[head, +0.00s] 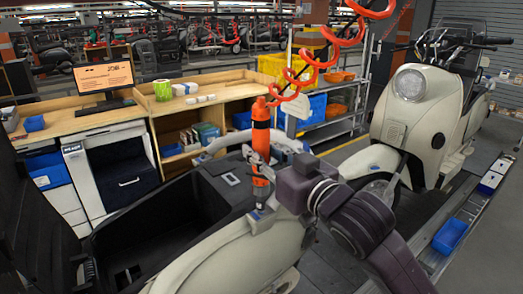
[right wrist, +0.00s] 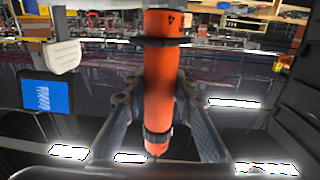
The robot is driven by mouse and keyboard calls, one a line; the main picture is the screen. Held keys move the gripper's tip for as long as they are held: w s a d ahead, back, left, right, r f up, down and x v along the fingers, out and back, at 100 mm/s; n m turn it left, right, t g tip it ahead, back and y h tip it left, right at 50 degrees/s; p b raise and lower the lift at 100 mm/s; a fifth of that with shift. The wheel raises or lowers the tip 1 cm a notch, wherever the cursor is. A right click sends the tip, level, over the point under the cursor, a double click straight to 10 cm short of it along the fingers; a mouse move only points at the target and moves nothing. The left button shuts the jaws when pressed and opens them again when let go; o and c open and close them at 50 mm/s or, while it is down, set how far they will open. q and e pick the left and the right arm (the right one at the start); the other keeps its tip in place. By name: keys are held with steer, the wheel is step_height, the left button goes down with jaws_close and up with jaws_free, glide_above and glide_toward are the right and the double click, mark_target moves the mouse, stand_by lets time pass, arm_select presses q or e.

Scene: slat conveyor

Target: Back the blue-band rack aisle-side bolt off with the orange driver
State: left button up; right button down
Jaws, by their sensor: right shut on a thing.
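The orange driver (head: 261,140) hangs upright under a coiled orange hose, above the near pale scooter (head: 235,255). My right gripper (head: 263,182) is shut around its lower body. In the right wrist view the driver (right wrist: 158,85) stands between the two dark fingers (right wrist: 158,110), its black collar near the bottom. In the head view its lower end is just above a small blue mark (head: 256,215) on the scooter; contact cannot be told. A pale curved rail (head: 222,143) passes behind the driver. The bolt is not distinguishable. My left gripper is not in view.
An open dark compartment (head: 150,225) lies left of the driver. A second cream scooter (head: 405,125) stands at the right, with a blue bin (head: 450,236) beside it. A wooden bench (head: 205,100) and a monitor (head: 103,77) stand behind.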

mark_target(267, 125)
steer(key=shift+w+p, duration=0.1)
steer(key=shift+p, duration=0.4)
stand_by(0.9)
steer(key=shift+r+p, duration=0.65)
steer(key=shift+p, duration=0.15)
stand_by(0.3)
step_height(267, 125, up, 6)
steer(key=p, duration=0.5)
steer(key=shift+f+p, duration=0.25)
steer(key=shift+p, duration=0.05)
stand_by(0.6)
